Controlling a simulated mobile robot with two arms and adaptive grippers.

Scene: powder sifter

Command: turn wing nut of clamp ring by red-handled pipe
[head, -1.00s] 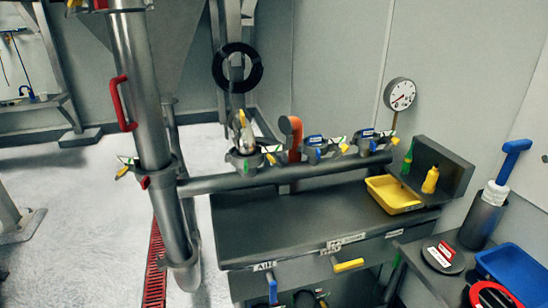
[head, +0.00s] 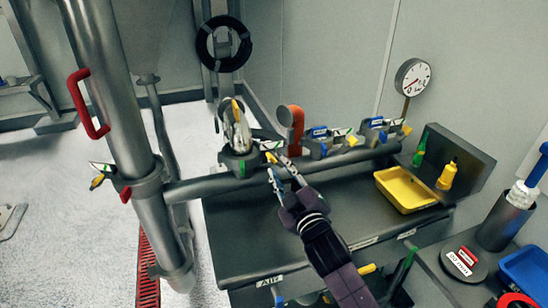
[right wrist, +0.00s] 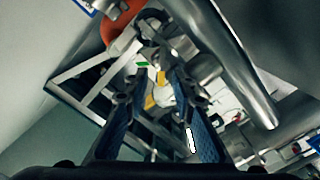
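The steel pipe (head: 85,30) with a red handle (head: 88,103) stands at the left of the head view. A clamp ring (head: 143,185) goes around it below the handle. A small yellow piece (head: 97,182) with a green-and-white tag sticks out on the ring's left, with a small red piece (head: 126,195) below; I cannot tell which is the wing nut. My right gripper (head: 280,170) is open and empty, to the right of the ring and beside the horizontal pipe. Its spread fingers with blue pads also show in the right wrist view (right wrist: 157,95). My left gripper is out of view.
A horizontal pipe (head: 205,187) joins the upright one and carries several tagged clamps. A fitting (head: 240,163) stands just left of my right gripper. A yellow tray (head: 405,188) and bottles are on the bench at right. Floor is clear at left.

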